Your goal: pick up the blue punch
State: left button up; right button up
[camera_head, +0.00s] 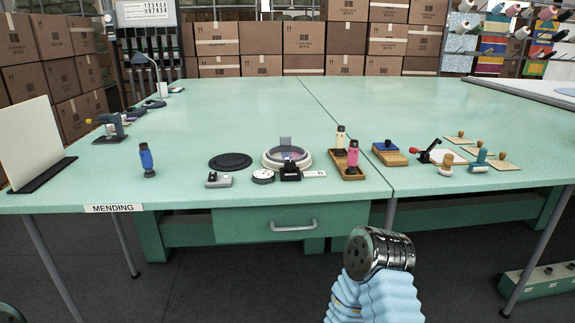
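A blue upright tool with a dark base (147,160), which looks like the blue punch, stands alone on the left part of the green table near the front edge. A second, teal-blue handled tool (480,161) stands at the far right among wooden pieces. I cannot tell for certain which of the two is the punch. No gripper fingers show. Only a metal arm part of mine with a pale blue sleeve is at the bottom, right of centre, below the table edge and apart from both tools.
A white panel (33,142) stands at the left edge. A drawer (292,222) is below. The table's back half is mostly clear.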

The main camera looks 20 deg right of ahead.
aim_at(146, 158)
jog(key=i+j+z, duration=0.25)
jog(key=j, duration=0.3)
jog(key=j+z, duration=0.25)
jog(key=j, duration=0.25)
jog(key=j+z, duration=0.2)
jog(key=j, duration=0.35)
